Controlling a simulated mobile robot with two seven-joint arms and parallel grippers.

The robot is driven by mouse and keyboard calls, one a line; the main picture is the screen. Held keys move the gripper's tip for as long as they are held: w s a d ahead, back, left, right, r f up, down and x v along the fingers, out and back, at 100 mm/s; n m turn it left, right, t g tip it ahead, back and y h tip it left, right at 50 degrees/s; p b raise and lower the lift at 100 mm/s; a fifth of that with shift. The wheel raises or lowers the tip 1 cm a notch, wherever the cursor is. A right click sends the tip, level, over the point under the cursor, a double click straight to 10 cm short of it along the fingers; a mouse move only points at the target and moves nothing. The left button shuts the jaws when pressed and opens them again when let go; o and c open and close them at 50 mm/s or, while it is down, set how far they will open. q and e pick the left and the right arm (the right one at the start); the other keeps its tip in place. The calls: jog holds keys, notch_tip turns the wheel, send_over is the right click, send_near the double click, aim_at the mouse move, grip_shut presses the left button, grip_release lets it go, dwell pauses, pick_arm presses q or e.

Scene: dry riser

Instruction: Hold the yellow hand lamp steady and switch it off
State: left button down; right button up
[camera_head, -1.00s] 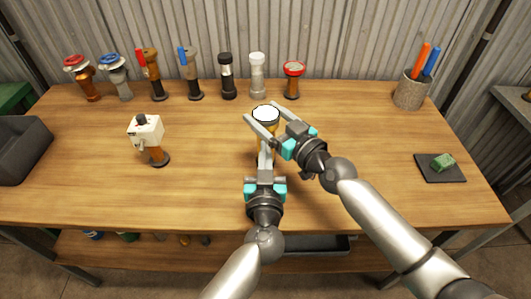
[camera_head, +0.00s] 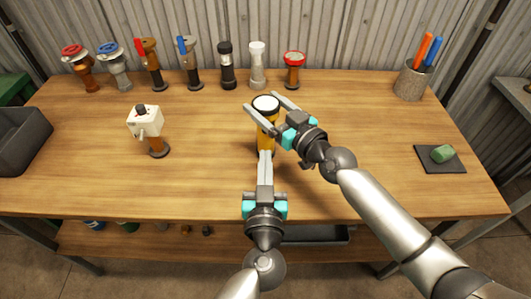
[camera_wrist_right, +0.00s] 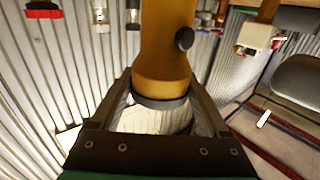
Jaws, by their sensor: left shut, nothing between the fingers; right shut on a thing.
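The yellow hand lamp (camera_head: 265,142) stands upright near the middle of the wooden bench, its round whitish lens facing up inside a dark ring. My right gripper (camera_head: 260,101) is shut on the lamp near its head, one finger on each side. In the right wrist view the lamp body (camera_wrist_right: 165,50) appears inverted between the fingers, with a dark round button (camera_wrist_right: 184,38) on its side. My left gripper (camera_head: 265,154) is shut and empty, its tips in front of the lower lamp body. I cannot tell whether they touch it.
A white box on a stand (camera_head: 146,121) is to the left. Several valves and fittings, including a red-topped one (camera_head: 293,66), line the back. A pen cup (camera_head: 411,82) and a dark mat (camera_head: 440,163) with a green block are right. Bench between is clear.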

jog(key=o, duration=1.6)
jog(key=shift+v, duration=6)
jog(key=shift+d, duration=0.1)
